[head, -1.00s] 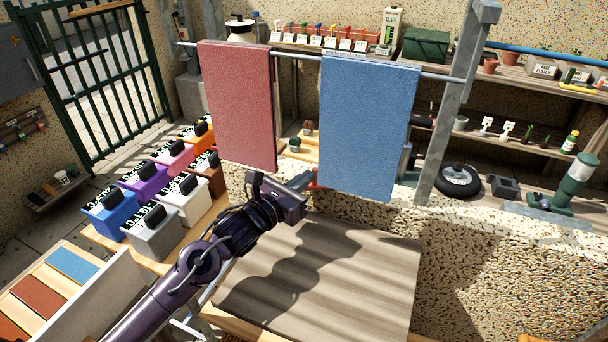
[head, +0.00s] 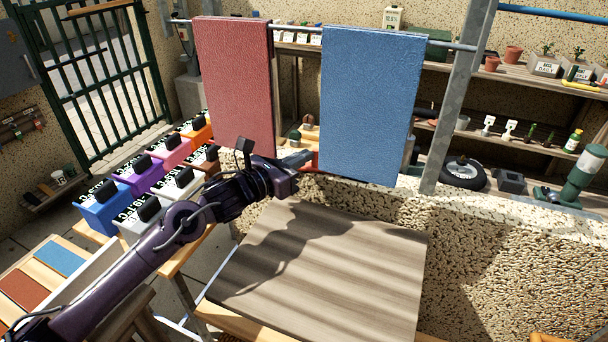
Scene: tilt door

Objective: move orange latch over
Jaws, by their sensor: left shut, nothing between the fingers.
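My left gripper (head: 299,158) reaches in from the left above the back edge of a brown wooden panel (head: 320,265). Its fingers are shut with nothing seen between them, in the gap between the red and blue towels. A small red-orange piece (head: 315,161) shows just right of the fingertips, partly hidden by the blue towel; I cannot tell whether they touch or whether it is a latch. Another orange piece (head: 550,338) is cut off at the bottom right edge. No clear orange latch shows. My right gripper is out of view.
A red towel (head: 235,85) and a blue towel (head: 371,105) hang from a rail over a low speckled wall (head: 510,265). Several coloured bins (head: 103,209) stand on the left. A metal post (head: 459,100) rises at the right. The wooden panel's top is clear.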

